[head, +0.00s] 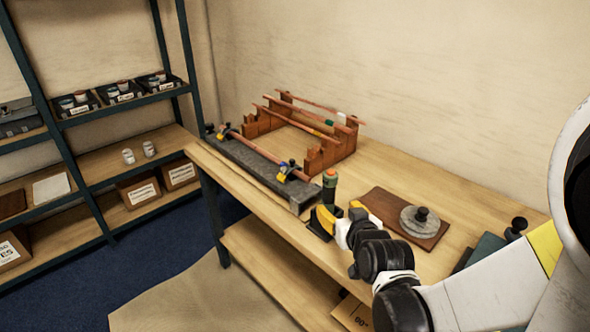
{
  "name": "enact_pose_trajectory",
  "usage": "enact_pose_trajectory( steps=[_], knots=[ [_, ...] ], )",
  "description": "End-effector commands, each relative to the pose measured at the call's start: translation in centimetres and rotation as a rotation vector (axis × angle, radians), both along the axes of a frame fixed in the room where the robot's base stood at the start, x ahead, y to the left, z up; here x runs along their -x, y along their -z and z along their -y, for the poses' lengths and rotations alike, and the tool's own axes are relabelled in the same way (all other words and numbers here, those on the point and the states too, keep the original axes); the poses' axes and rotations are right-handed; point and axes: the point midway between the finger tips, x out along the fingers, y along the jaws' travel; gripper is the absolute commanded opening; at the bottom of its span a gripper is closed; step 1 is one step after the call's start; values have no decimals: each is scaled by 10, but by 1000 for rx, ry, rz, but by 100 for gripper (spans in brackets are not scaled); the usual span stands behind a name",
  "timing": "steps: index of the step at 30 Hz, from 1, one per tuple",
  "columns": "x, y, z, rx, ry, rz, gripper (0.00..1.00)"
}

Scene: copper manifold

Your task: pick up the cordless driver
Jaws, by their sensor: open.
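An upright dark-green and black object with an orange top, which looks like the cordless driver (329,186), stands on the wooden workbench (385,165) near the right end of a grey slab. Its lower part is hidden behind my gripper (338,212). My gripper, with yellow and black fingers, reaches in from the right just in front of the driver. The fingers are apart, one to each side of it in the picture. I cannot tell whether they touch it.
The grey slab (252,172) holds a copper pipe in clamps. A wooden rack (325,155) with copper pipes stands behind. A brown board (375,200) carrying a round grey disc (420,221) lies right of my gripper. Shelving (110,225) stands at left.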

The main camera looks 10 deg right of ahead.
Motion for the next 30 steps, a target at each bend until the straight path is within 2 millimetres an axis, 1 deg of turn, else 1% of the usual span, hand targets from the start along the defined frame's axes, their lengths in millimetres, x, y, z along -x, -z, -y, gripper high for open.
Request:
enact_pose_trajectory(
  steps=[4,10,12,17,19,23,25,27,30],
  knots=[
    [-13,7,0,0,1,7,58],
    [-43,20,-1,1,1,7,58],
    [-50,22,-1,1,1,7,58],
    [-58,25,0,1,1,6,58],
    [-66,28,1,0,1,6,58],
    [-85,35,5,0,1,6,58],
    [-95,39,4,0,0,6,58],
    [-101,41,3,0,0,6,58],
    [-102,40,3,0,0,6,58]
  ],
)
